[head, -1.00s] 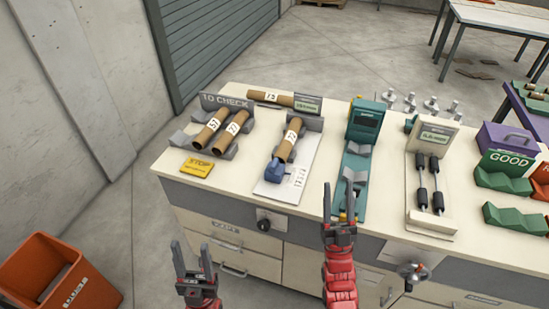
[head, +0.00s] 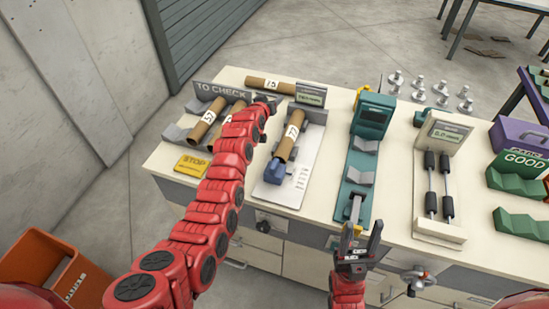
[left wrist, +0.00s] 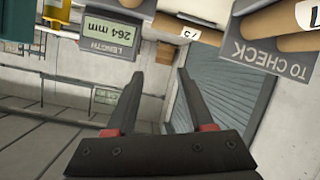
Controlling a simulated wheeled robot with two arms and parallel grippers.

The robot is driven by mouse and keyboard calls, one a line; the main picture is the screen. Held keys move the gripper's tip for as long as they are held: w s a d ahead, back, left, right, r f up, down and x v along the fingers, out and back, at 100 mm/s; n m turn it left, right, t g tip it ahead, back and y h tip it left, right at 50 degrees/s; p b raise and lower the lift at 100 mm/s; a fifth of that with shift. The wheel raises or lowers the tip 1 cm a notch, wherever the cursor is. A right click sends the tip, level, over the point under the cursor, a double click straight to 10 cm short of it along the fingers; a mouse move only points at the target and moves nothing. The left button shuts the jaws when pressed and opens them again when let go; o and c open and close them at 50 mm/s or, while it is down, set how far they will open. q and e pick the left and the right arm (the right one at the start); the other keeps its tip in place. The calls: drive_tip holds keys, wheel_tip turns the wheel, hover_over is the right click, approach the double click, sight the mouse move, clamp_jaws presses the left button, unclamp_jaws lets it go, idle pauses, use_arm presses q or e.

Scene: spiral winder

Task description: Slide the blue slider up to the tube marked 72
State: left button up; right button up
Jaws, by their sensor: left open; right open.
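The blue slider (head: 276,170) sits on the white length gauge (head: 268,192), at the near end of a brown tube (head: 289,143). I cannot tell whether they touch. The tube lies in the gauge, and its white label is too small to read surely. My left gripper (head: 268,100) is open above the far end of the gauge, beside the tube's far end and well past the slider. In the left wrist view the open fingers (left wrist: 158,95) have nothing between them, and the slider is out of view. My right gripper (head: 365,216) is open at the teal device's near end.
The length display (left wrist: 114,34) reads 264 mm. The TO CHECK rack (head: 218,91) with tubes stands left, partly behind my left arm. Another tube (head: 268,84) lies behind. The teal device (head: 370,130) and a roller device (head: 437,180) stand right. A yellow block (head: 192,165) lies at front left.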

use_arm(q)
drive_tip(key=s+d+r+m+g, duration=0.2)
drive_tip(key=s+d+r+g, duration=0.1)
drive_tip(key=s+d+g, duration=0.15)
drive_tip(key=m+g+y+p, duration=0.2)
drive_tip(key=g+y, duration=0.2)
drive_tip(key=g, duration=0.5)
approach(274, 163)
drive_tip(key=f+p, duration=0.4)
drive_tip(key=shift+s+d+f, duration=0.1)
drive_tip(key=shift+s, duration=0.25)
wheel_tip(274, 163, down, 4)
drive_tip(key=shift+w+f, duration=0.15)
drive_tip(key=shift+f, duration=0.6)
clamp_jaws()
